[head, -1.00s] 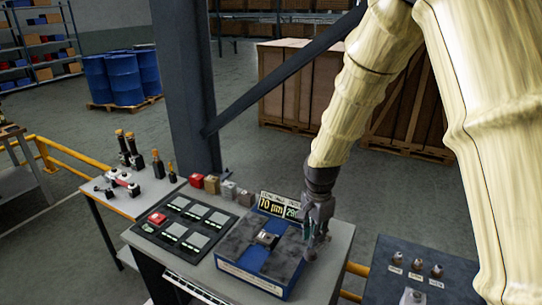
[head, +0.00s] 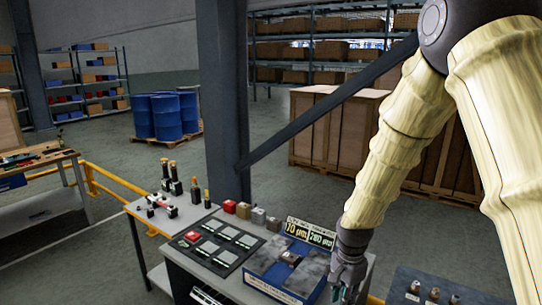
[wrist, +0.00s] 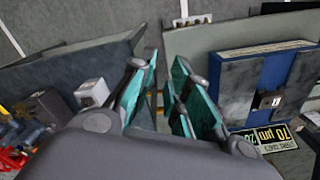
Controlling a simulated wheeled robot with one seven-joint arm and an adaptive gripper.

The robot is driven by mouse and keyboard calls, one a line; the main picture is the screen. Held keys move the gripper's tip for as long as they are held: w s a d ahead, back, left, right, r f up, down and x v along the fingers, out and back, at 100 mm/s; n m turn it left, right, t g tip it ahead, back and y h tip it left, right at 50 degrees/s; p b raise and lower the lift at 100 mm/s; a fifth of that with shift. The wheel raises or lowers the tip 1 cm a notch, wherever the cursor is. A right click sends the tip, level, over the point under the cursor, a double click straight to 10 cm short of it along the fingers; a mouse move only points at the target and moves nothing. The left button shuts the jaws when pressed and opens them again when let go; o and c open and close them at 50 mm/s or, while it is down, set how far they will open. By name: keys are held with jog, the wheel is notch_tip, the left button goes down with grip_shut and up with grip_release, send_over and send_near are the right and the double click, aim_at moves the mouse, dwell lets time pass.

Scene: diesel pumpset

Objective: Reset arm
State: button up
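My gripper (head: 347,284) hangs at the right side of the grey workbench, beside the blue and dark grey block (head: 282,268). In the wrist view its two teal-padded fingers (wrist: 162,90) stand apart with nothing between them. My arm, in a cream cover, comes down from the upper right. The blue block also shows in the wrist view (wrist: 262,84), to the right of the fingers and apart from them.
A dark tray (head: 215,243) with several grey tiles and a red piece lies on the bench. Small blocks (head: 243,210) and number signs (head: 310,232) stand behind. A post (head: 222,110) with a diagonal brace rises behind the bench. A control panel (head: 435,290) is at right.

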jog(key=s+f+n+b, duration=0.2)
jog(key=s+f, duration=0.2)
jog(key=f, duration=0.5)
jog(key=s+d+f+n+b, duration=0.1)
jog(key=s+f+b, duration=0.1)
jog(key=s+f, duration=0.5)
jog(key=s+f+n+b, duration=0.2)
jog(key=f+b, duration=0.1)
jog(key=f, duration=0.8)
jog(key=s+d+f+n+b, duration=0.1)
jog(key=s+f+n+b, duration=0.2)
jog(key=s+f, duration=0.5)
jog(key=s+d+f+n+b, duration=0.1)
jog(key=s+f+n+b, duration=0.2)
jog(key=s+f, duration=0.5)
jog(key=s, duration=0.5)
jog(key=shift+s+n, duration=0.4)
jog(key=shift+d, duration=0.1)
